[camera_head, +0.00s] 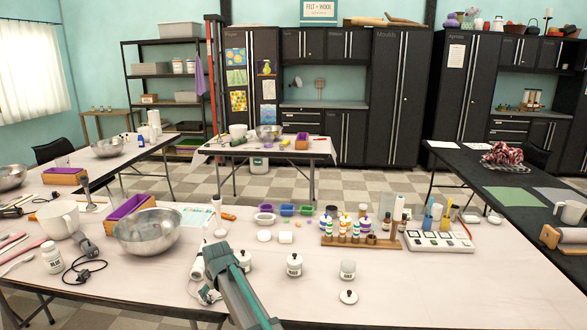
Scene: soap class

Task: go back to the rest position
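My arm, dark grey with teal edges, reaches in from the bottom of the head view over the near table (420,290).
A steel bowl (147,232) and a corded device (86,249) are to the left. A wooden rack of small bottles (362,240) and a panel scale (438,241) are to the right. An open jar (348,270) has its lid (348,296) in front. The near right tabletop is clear.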

